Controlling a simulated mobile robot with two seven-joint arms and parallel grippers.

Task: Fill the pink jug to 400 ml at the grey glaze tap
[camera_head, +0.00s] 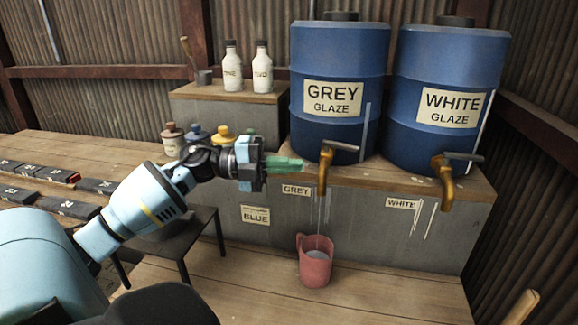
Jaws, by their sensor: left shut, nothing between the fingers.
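The pink jug (316,270) stands upright on the low wooden boards, below the spout of the grey glaze tap (323,175). Pale grey shows inside the jug; I cannot read its level or any marks. Thin pale streaks run below the tap; I cannot tell whether they are a stream or dried drips. The tap's grey lever (343,146) points to the right. My left gripper (299,164) has green fingers, shut and empty, just left of the tap. I cannot tell whether the fingertips touch it. My right gripper is out of view.
The blue GREY GLAZE drum (336,60) and the WHITE GLAZE drum (448,75) with its tap (443,180) stand on the ledge. Several bottles and jars are behind my left arm. A dark stool (185,232) stands left of the jug.

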